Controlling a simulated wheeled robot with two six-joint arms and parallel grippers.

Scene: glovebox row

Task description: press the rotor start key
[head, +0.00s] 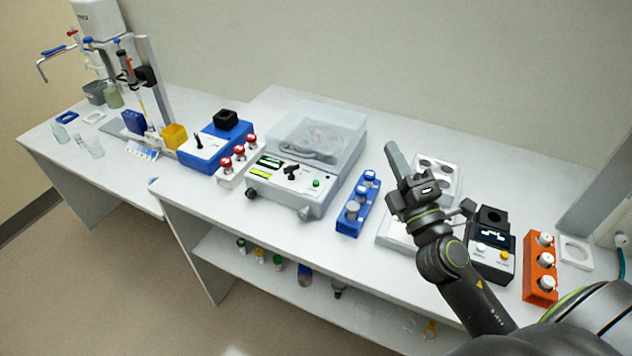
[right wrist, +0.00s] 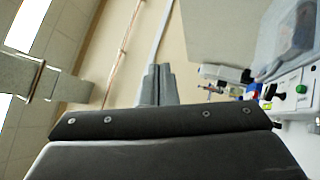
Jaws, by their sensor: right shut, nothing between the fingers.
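The centrifuge (head: 322,150) is a white-grey machine with a clear, closed lid, and a rotor shows dimly inside. Its front panel carries a green round key (head: 316,183), a black knob (head: 291,171) and small lit displays (head: 265,167). The green key also shows at the right edge of the right wrist view (right wrist: 301,89). My right gripper (head: 392,149) is shut and empty, raised above the bench to the right of the centrifuge and apart from it. Its closed fingers show in the right wrist view (right wrist: 158,72). My left gripper is not in view.
A blue rack (head: 358,205) of capped tubes stands between the centrifuge and my right arm. A black device (head: 491,245) and an orange rack (head: 541,268) are at the right. A white rack with red-capped vials (head: 237,161) stands left of the centrifuge.

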